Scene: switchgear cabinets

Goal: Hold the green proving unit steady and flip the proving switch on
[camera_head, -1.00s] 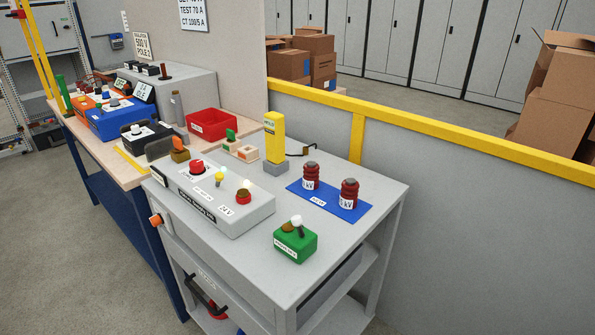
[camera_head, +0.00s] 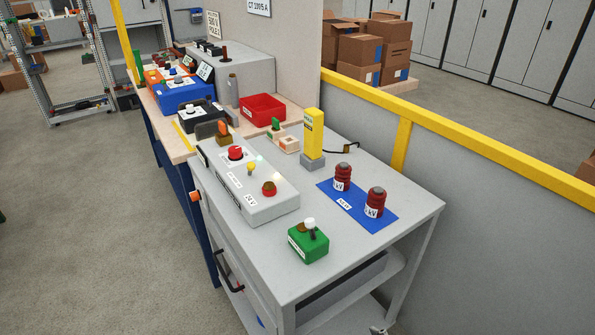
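The green proving unit (camera_head: 308,244) is a small box with a white label on its front face. It stands near the front edge of the grey cart top (camera_head: 270,247). On top of it is the proving switch (camera_head: 311,227), a dark tilted lever with a white knob, beside a brown round part. Whether the lever stands at on or off cannot be told. Nothing touches the unit. Neither of my grippers is in view.
A grey control box (camera_head: 246,186) with red and yellow buttons lies left of the unit. Behind are a blue mat (camera_head: 357,206) with two dark red insulators (camera_head: 375,202) and a yellow detector (camera_head: 314,135). A yellow rail (camera_head: 450,132) runs along the right. The cart's front right corner is clear.

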